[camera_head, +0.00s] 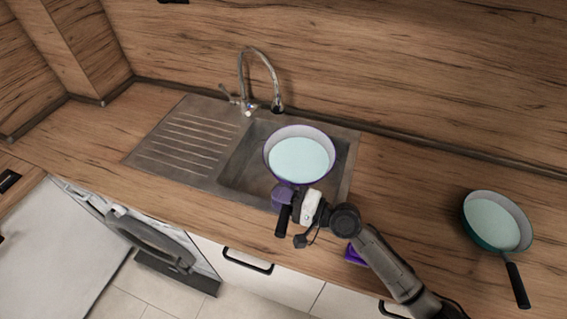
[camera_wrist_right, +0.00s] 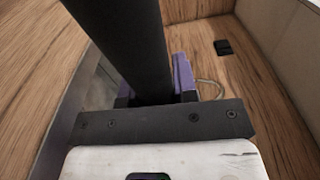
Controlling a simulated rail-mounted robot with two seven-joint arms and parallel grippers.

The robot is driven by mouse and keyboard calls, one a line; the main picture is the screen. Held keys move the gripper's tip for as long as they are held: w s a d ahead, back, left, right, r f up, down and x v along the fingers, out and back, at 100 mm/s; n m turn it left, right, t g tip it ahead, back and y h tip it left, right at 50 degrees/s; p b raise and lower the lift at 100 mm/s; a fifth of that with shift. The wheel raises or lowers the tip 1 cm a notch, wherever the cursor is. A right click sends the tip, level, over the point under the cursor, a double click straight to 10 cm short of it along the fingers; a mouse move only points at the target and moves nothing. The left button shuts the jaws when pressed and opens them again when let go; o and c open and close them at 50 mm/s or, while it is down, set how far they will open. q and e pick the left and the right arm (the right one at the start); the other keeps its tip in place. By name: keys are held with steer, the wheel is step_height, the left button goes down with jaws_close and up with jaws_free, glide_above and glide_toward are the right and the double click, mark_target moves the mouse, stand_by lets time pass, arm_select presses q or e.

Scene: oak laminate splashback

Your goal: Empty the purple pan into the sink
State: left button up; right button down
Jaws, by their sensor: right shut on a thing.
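The purple pan (camera_head: 268,163), with a pale inside, holds a light blue liquid (camera_head: 300,158) and is over the sink basin (camera_head: 237,172). It looks roughly level. My right gripper (camera_head: 287,206) is shut on the pan's black handle (camera_head: 282,222), at the front of the sink. In the right wrist view the dark handle (camera_wrist_right: 125,40) runs up from the gripper, with a purple part (camera_wrist_right: 183,78) behind it. The pan's bowl is mostly hidden there. My left gripper is not in view.
A curved tap (camera_head: 241,75) stands behind the sink, with a ribbed drainboard (camera_head: 182,145) to the left. A dark green pan (camera_head: 476,232) with pale contents sits on the right counter. A small purple thing (camera_head: 353,257) shows partly behind my right arm. The left counter is clear.

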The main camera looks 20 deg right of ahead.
steer(key=w+a+f+p, duration=0.1)
steer(key=a+f, duration=0.1)
steer(key=a, duration=0.3)
steer(key=w+a+f+m+p, duration=0.1)
steer(key=w+a+f, duration=0.1)
steer(key=a, duration=0.4)
steer(key=w+a+f+m+t+h+p, duration=0.1)
steer(key=a+f, duration=0.1)
steer(key=a, duration=0.4)
steer(key=shift+w+a+p, duration=0.15)
steer(key=shift+w+p, duration=0.15)
steer(key=shift+w, duration=0.1)
steer(key=shift+a, duration=0.65)
steer(key=d+r+m, duration=0.2)
steer(key=shift+w+r, duration=0.35)
steer(key=shift+w, duration=0.05)
steer(key=shift+d+r, duration=0.1)
steer(key=shift+d+t, duration=0.1)
steer(key=shift+t, duration=0.2)
